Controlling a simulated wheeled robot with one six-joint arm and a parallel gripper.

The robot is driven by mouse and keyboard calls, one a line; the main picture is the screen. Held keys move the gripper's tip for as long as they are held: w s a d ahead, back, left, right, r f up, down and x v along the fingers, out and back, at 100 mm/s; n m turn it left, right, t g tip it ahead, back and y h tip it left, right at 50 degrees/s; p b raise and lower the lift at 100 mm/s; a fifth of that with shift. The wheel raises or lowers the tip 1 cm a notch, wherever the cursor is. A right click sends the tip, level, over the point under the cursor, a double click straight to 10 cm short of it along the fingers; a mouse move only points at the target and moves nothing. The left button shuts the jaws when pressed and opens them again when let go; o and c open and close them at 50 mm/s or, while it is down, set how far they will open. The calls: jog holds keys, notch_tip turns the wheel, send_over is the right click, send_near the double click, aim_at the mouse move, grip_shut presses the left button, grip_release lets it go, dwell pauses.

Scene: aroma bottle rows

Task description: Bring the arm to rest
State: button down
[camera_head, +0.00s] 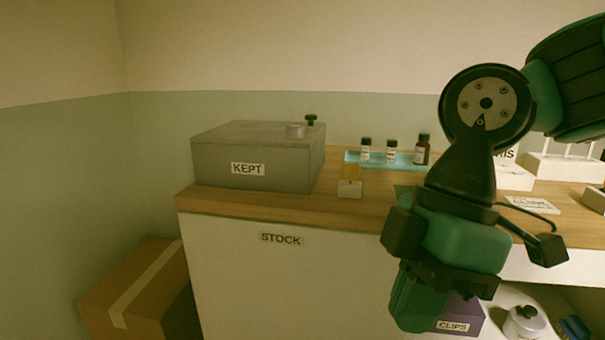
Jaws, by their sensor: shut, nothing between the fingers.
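My arm comes in from the upper right and hangs in front of the counter. My gripper (419,300) is at its lower end, pointing down, in front of the counter's front edge and the open shelf. It is shut and holds nothing that I can see. Its fingertips are not clear from this side.
A grey box marked KEPT (215,160) stands on the wooden counter (245,204). Several small bottles, such as a brown one (421,150), stand on a teal tray (351,157). A purple CLIPS box (466,314) sits below. A cardboard box (115,280) is at left.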

jog(key=s+d+f+m+t+y, duration=0.1)
jog(key=s+d+f+m+t, duration=0.3)
jog(key=m, duration=0.8)
notch_tip(320, 180, up, 16)
jog(key=w+g+p, duration=0.1)
jog(key=p, duration=1.5)
jog(key=shift+d+f+g, duration=0.2)
jog(key=shift+d+g, duration=0.1)
jog(key=shift+d, duration=0.1)
